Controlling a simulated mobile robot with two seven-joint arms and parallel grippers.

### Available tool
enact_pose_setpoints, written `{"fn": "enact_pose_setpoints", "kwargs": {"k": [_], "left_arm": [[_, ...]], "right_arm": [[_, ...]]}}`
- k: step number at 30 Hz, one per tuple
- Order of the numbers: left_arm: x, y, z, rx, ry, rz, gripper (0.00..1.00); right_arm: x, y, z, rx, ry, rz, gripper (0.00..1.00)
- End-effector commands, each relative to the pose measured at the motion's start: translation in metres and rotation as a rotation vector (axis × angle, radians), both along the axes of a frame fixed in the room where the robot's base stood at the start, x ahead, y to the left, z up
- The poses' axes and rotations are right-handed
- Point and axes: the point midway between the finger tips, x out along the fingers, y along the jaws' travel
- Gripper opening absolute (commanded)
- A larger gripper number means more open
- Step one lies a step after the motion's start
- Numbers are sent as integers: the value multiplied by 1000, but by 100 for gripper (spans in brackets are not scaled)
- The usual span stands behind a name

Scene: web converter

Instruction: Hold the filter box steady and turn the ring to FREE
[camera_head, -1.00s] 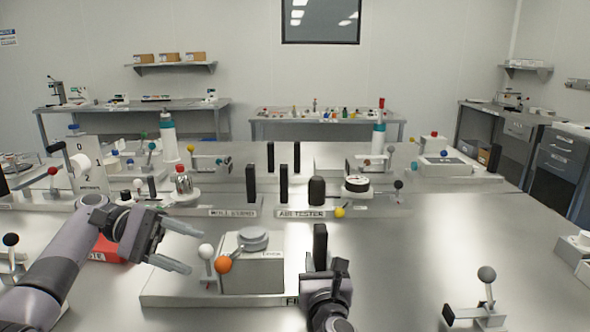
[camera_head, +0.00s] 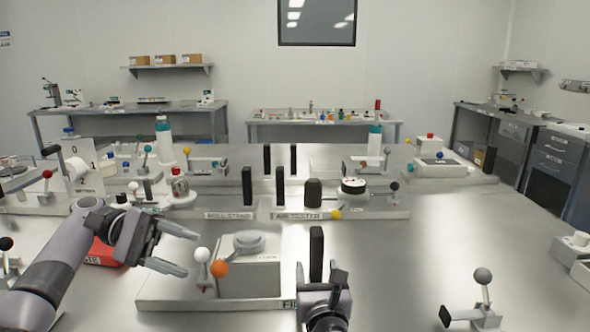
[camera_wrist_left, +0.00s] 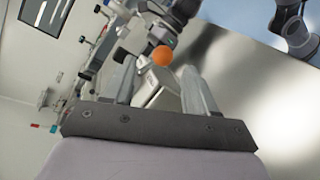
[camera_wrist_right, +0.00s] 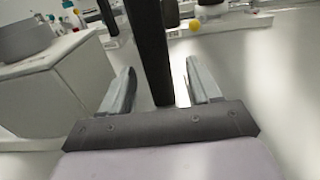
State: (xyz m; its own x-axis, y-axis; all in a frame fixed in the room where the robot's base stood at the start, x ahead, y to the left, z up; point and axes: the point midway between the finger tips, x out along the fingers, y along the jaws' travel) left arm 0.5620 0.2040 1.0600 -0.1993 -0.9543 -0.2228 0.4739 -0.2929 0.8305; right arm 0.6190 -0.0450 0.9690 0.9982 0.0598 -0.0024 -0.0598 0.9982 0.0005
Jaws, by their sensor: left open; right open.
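The filter box (camera_head: 262,276) is a pale block on a flat base plate at front centre, its label partly hidden. On top is a round grey ring (camera_head: 249,242) with a lever ending in an orange ball (camera_head: 219,268). A white ball on a stalk (camera_head: 202,255) stands beside it. A black upright post (camera_head: 316,250) stands at the plate's right end. My right gripper (camera_wrist_right: 163,85) is open, with the post showing between its fingers; contact is unclear. My left gripper (camera_head: 186,254) is open and empty, left of the ring. The orange ball also shows beyond its fingers (camera_wrist_left: 162,56).
Behind stand the roll stand (camera_head: 229,215) and air tester (camera_head: 297,215) plates with black posts and knobs. A red box (camera_head: 103,254) lies partly behind my left arm. A grey-ball lever (camera_head: 482,276) stands at front right. The right table top is mostly clear.

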Motion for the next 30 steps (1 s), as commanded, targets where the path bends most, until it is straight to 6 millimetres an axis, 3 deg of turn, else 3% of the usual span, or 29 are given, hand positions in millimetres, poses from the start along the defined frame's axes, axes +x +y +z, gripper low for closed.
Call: {"fn": "enact_pose_setpoints", "kwargs": {"k": [12,18,30], "left_arm": [[0,0,0,0,0,0,57],[0,0,0,0,0,0,57],[0,0,0,0,0,0,57]], "right_arm": [[-67,-4,-2,-1,3,1,62],[-90,-6,-2,-1,4,-1,62],[-99,-6,-2,-1,4,-1,62]]}}
